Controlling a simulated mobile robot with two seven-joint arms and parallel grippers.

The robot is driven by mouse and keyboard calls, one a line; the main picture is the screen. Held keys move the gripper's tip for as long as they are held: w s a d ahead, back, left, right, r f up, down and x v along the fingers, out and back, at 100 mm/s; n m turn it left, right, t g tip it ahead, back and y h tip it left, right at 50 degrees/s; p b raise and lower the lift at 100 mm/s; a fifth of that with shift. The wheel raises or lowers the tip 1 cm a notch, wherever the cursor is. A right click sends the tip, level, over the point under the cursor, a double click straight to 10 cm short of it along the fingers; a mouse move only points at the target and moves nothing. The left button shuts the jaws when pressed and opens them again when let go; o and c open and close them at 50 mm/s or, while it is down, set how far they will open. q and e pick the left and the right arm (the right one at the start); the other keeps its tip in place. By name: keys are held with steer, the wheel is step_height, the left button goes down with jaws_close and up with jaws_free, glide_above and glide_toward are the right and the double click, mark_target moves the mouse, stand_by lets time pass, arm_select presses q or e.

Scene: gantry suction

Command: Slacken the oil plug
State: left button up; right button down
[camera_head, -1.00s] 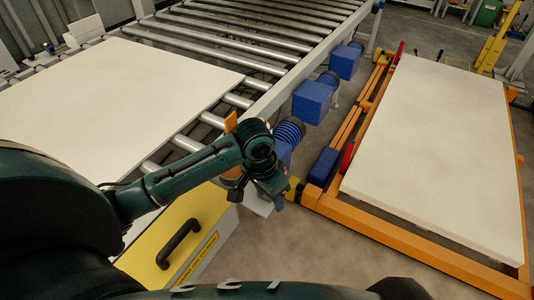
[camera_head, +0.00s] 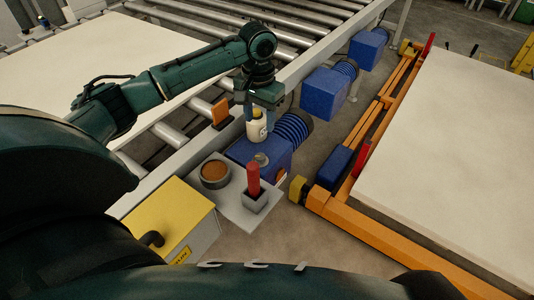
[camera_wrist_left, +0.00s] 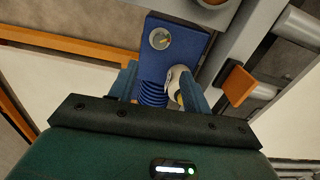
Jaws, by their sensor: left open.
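The oil plug appears to be the round metal fitting (camera_head: 262,158) on top of the nearest blue gear unit (camera_head: 275,167). It also shows in the wrist view as a silvery disc (camera_wrist_left: 160,39) with a yellowish centre. My left gripper (camera_head: 258,102) points down above the bottle. Its fingers (camera_wrist_left: 160,85) are apart, and I see no grip on anything. My right gripper is not in view.
A grey shelf (camera_head: 233,207) holds a brown-filled round cup (camera_head: 215,173) and a red-handled item (camera_head: 253,181) in a square holder. A yellow box (camera_head: 165,222) stands nearer. The roller conveyor frame (camera_head: 180,158) runs behind; an orange lift frame (camera_head: 375,222) is at right.

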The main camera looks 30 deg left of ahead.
mark_target(261, 156)
arm_select(q)
step_height(261, 156, down, 13)
steer(key=shift+f+b, duration=0.1)
steer(key=shift+b, duration=0.25)
